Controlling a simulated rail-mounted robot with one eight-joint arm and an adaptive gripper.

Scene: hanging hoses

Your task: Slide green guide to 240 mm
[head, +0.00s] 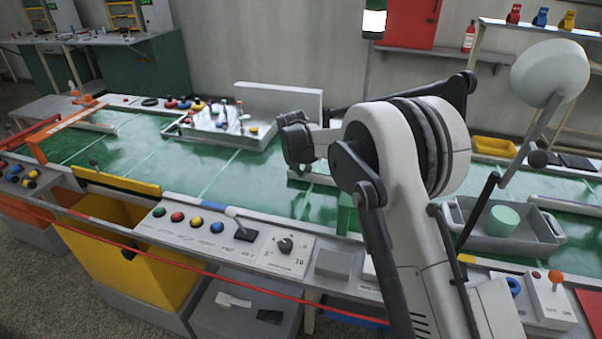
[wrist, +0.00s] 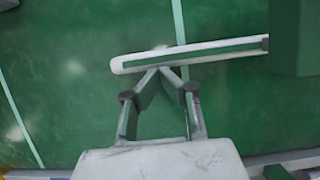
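The green guide (wrist: 297,35) is a dark green block at the upper right of the wrist view, at the right end of a pale rail (wrist: 190,53) with a green strip along it. A green upright piece (head: 345,214) beside my arm in the head view looks like the same guide, partly hidden. My gripper (wrist: 161,70) has its fingertips together at the near edge of the rail, left of the guide and apart from it. Nothing shows between the fingers. Whether the tips touch the rail I cannot tell. In the head view my arm hides the fingers. No millimetre scale is readable.
The rail lies on a green bench top (head: 180,165). A grey tray of small parts (head: 232,122) stands behind, and a grey bin (head: 505,235) with a green cylinder (head: 501,220) is at right. A control panel (head: 205,228) lines the front edge. Green surface left of the rail is clear.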

